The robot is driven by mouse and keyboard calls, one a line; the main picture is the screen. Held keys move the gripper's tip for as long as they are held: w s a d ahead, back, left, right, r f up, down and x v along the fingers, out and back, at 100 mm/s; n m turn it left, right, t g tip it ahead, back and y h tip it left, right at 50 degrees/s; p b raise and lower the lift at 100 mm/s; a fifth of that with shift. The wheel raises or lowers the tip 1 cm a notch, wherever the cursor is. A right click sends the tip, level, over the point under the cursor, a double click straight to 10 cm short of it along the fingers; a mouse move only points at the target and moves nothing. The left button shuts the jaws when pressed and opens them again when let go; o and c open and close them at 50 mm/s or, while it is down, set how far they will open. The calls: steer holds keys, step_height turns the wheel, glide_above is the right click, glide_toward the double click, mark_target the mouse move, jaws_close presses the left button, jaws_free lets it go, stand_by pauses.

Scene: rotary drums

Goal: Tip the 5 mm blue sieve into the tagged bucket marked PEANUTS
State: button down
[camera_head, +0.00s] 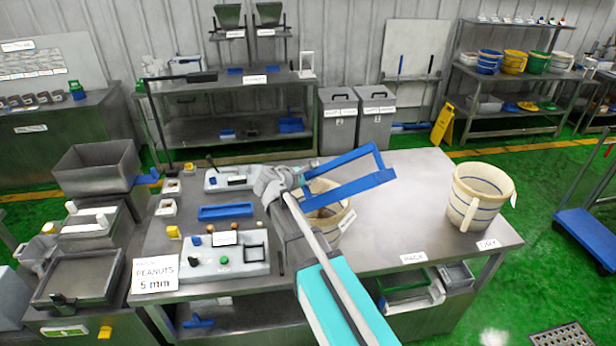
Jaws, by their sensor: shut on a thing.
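The blue sieve (369,183) is a rectangular blue frame, held tilted above the table. My gripper (283,180) is shut on its left end. Below the sieve stands a cream bucket (337,236) with a small white tag (347,220) whose writing is too small to read. The sieve and my arm hide part of its rim; something brownish shows inside. I cannot tell whether the sieve touches the rim. A second cream bucket (480,202) with blue bands stands at the table's right end; its tag is unreadable. A placard (155,275) at the front left reads PEANUTS, 5 mm.
The steel table (410,190) is clear between the two buckets. A blue tray (226,211) and grey panels with small parts (225,262) lie on its left half. Grey bins (338,120) stand behind. A blue trolley (588,236) is at the right.

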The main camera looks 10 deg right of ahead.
steer(key=shift+w+a+f+n+g, duration=0.25)
steer(key=shift+w+n+g, duration=0.2)
steer(key=shift+w, duration=0.1)
steer(key=shift+w+a+f+n+g, duration=0.25)
steer(key=shift+w+n+g, duration=0.2)
steer(key=shift+w, duration=0.1)
steer(key=shift+s, duration=0.1)
